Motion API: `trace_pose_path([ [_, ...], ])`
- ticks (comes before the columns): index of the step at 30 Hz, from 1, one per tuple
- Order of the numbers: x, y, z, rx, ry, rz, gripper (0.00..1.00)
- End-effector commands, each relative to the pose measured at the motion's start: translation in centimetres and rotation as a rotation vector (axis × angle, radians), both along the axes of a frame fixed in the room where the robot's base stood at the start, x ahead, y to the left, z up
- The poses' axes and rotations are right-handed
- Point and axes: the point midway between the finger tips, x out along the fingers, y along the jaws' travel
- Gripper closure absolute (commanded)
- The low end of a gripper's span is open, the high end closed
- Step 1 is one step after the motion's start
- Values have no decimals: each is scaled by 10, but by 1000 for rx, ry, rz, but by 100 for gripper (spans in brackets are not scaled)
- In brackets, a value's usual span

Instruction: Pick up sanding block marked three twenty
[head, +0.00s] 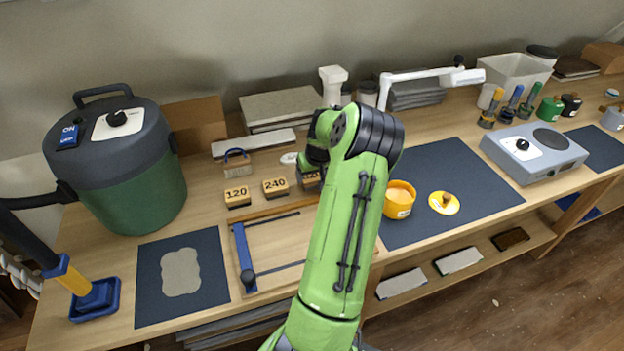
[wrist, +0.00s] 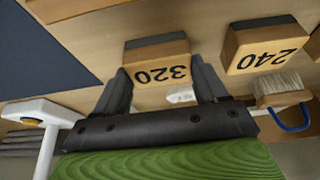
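The sanding block marked 320 (wrist: 157,65) is a wooden block with a dark layer, in the upper middle of the wrist view. My gripper (wrist: 159,68) has one finger at each side of it, and the fingertips line up with its side edges. I cannot tell whether they touch it. In the head view the 320 block (head: 312,181) sits at the right end of a row on the bench, partly hidden by my gripper and arm. The similar block marked 240 (head: 275,188) is just left of it, and the block marked 120 (head: 237,197) is farther left.
A brush (head: 237,164) lies behind the blocks, and a frame with a blue bar (head: 243,255) lies in front. An orange pot (head: 398,200) stands right of my arm on a dark mat (head: 460,190). A green-grey vacuum (head: 115,160) stands at the left.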

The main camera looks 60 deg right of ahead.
Motion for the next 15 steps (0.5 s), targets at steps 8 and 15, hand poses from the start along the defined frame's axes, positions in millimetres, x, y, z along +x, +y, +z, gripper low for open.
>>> trace_pose_path([
  [8,0,0,0,0,0,0,59],
  [15,0,-1,33,-6,0,2,59],
])
